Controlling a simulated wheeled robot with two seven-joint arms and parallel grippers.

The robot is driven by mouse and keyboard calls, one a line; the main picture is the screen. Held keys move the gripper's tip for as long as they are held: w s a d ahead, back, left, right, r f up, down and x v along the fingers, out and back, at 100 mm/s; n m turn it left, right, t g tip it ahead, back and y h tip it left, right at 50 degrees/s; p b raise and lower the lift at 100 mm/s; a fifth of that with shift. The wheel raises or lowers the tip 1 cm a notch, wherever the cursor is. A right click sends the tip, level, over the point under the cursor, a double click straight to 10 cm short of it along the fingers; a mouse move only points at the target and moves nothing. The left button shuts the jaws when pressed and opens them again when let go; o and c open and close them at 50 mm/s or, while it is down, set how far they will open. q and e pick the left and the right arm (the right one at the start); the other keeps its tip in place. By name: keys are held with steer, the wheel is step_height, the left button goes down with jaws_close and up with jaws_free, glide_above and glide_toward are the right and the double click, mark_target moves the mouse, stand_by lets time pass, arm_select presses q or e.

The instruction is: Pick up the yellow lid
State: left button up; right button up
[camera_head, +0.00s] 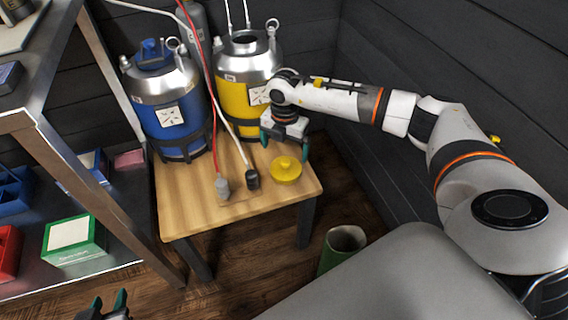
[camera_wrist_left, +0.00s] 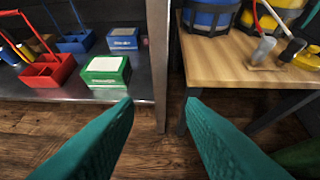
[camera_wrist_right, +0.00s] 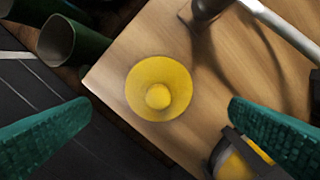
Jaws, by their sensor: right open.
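The yellow lid (camera_head: 285,169) is a round disc with a knob on top, lying flat near the right front corner of the wooden table. In the right wrist view the lid (camera_wrist_right: 159,89) lies between and beyond the two teal fingers. My right gripper (camera_head: 284,140) is above the table just behind the lid, open and empty, not touching it. My left gripper (camera_head: 103,306) is low at the bottom left of the head view. In the left wrist view its teal fingers (camera_wrist_left: 160,110) are spread apart with nothing between them, facing the floor and the shelf.
A blue keg (camera_head: 165,105) and an open-topped yellow keg (camera_head: 235,95) stand at the table's back. Two hose connectors (camera_head: 222,187) lie left of the lid. A metal shelf (camera_head: 30,285) is at left. A green bin (camera_head: 343,245) stands on the floor right of the table (camera_head: 185,215).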

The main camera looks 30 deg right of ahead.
mark_target(286, 160)
step_height(286, 160, down, 4)
steer(key=shift+r+b, duration=0.25)
steer(key=shift+b, duration=0.15)
steer(key=f, duration=0.1)
steer(key=f+b, duration=0.1)
steer(key=f, duration=0.2)
steer(key=shift+d+f+b, duration=0.1)
steer(key=shift+d+b, duration=0.15)
steer(key=shift+b, duration=0.1)
steer(key=shift+f, duration=0.35)
arm_select(q)
steer(key=w+d+r+t+h, duration=0.2)
steer(key=w+d+r+t, duration=0.1)
steer(key=r+t, duration=0.5)
step_height(286, 160, up, 2)
steer(key=shift+w+r+h, duration=0.15)
steer(key=shift+w+h, duration=0.15)
steer(key=shift+w, duration=0.55)
arm_select(e)
steer(key=shift+c, duration=0.2)
steer(key=shift+w, duration=0.1)
steer(key=c, duration=0.8)
steer(key=shift+r, duration=0.1)
